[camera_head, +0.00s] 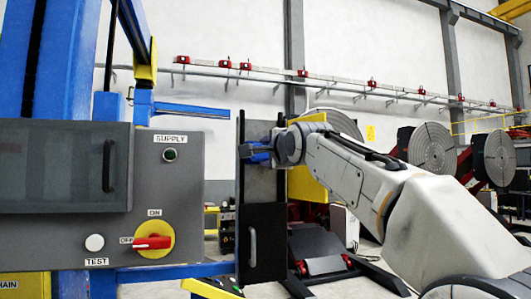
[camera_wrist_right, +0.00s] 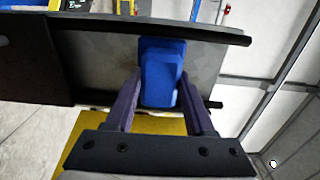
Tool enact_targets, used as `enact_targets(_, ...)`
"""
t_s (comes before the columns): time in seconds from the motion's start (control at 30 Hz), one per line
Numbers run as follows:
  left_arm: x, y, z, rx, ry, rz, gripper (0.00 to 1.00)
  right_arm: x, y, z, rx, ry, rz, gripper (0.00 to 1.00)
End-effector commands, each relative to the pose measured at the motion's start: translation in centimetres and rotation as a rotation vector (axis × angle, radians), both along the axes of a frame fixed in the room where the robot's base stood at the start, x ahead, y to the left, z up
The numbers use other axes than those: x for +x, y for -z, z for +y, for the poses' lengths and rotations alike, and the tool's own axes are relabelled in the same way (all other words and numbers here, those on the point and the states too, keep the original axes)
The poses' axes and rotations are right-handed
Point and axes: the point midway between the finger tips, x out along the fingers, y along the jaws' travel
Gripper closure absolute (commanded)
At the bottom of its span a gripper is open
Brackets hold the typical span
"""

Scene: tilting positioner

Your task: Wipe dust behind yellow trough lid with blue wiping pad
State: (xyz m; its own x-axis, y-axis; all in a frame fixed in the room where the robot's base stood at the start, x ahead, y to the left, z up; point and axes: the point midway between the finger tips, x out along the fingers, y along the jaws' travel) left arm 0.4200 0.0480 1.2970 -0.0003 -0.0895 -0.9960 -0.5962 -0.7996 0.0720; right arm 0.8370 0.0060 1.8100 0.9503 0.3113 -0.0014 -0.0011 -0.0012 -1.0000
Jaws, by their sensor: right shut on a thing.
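The blue wiping pad (camera_wrist_right: 161,75) is between the two dark purple fingers of my right gripper (camera_wrist_right: 158,100), which is shut on it. The pad lies over or against a grey panel (camera_wrist_right: 110,55) with mottled, dusty-looking patches; I cannot tell whether it touches. The yellow lid (camera_wrist_right: 90,130) shows below the fingers in the wrist view. In the head view the yellow lid (camera_head: 307,182) stands open, partly hidden by my right arm. There my right gripper (camera_head: 262,151) reaches left across the grey trough panel (camera_head: 262,184). My left gripper is not in view.
A grey control box (camera_head: 185,200) with a red switch and a dark door fills the left side. A dark handled cover (camera_head: 263,245) sits below the trough panel. Dark rails (camera_wrist_right: 215,33) edge the panel. Round grey discs (camera_head: 430,148) stand farther right.

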Motion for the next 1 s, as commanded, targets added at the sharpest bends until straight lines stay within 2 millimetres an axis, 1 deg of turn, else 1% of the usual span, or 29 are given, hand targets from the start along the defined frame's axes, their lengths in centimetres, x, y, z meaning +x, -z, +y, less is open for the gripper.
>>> enact_targets(0.33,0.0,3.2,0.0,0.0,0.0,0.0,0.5,-0.1,3.2,0.0,0.0,0.0,-0.001,0.9)
enact_targets(0.57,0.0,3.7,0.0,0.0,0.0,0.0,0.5,-0.1,3.7,0.0,0.001,0.0,-0.002,0.9)
enact_targets(0.67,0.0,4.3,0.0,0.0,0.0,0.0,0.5,0.0,4.4,0.0,0.001,0.0,-0.002,0.9)
enact_targets(0.9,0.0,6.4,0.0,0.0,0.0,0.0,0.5,0.1,6.7,0.1,0.0,0.0,-0.001,0.9)
enact_targets(1.0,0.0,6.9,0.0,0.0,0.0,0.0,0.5,0.2,7.3,0.1,0.0,0.0,-0.001,0.9)
